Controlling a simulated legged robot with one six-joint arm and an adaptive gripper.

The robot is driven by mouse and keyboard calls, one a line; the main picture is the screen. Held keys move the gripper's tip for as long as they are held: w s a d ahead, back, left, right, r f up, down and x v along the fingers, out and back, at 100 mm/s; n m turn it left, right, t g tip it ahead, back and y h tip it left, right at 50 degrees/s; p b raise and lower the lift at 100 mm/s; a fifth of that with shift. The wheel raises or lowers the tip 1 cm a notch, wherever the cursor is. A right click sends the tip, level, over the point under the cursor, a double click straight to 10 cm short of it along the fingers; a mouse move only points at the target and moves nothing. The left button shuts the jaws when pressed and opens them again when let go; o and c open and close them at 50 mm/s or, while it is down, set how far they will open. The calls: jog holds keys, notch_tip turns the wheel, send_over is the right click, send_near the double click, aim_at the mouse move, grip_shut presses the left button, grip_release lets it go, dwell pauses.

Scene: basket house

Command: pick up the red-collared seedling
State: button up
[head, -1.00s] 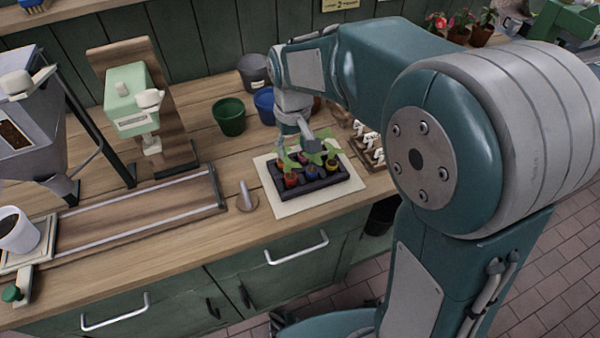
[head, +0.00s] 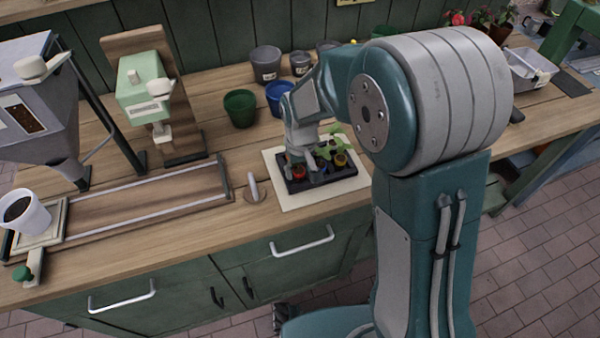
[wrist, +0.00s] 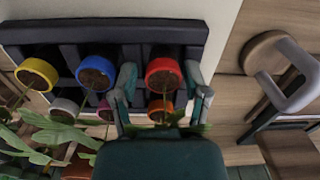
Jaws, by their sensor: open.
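The red-collared seedling (head: 298,171) sits in a dark tray (head: 300,186) on a pale mat. In the wrist view its round red collar (wrist: 163,72) with dark soil shows in the tray's outer row. My gripper (wrist: 161,78) is open, with one finger on each side of the red collar. I cannot tell whether the fingers touch it. In the head view my gripper (head: 306,160) is low over the tray and hides part of it. The seedling's leaves are mostly hidden by my gripper.
A blue collar (wrist: 96,73) stands close outside one finger, with a yellow collar (wrist: 37,75) beyond. An orange collar (wrist: 160,108) is behind the red one.

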aim_at(297, 169)
jog(key=shift+a, duration=0.25)
jog(key=c, duration=0.7)
jog(key=shift+d, duration=0.15)
jog(key=shift+r, duration=0.15)
jog(key=shift+r, duration=0.25)
notch_tip(297, 169, up, 2)
jog(key=shift+r, duration=0.15)
jog(key=s+r, duration=0.3)
jog(key=s, duration=0.1)
jog(key=s+r, duration=0.3)
jog(key=s, duration=0.2)
jog(key=s+r, duration=0.3)
jog(key=s, duration=0.2)
jog(key=shift+d+r, duration=0.1)
jog(key=shift+r, duration=0.15)
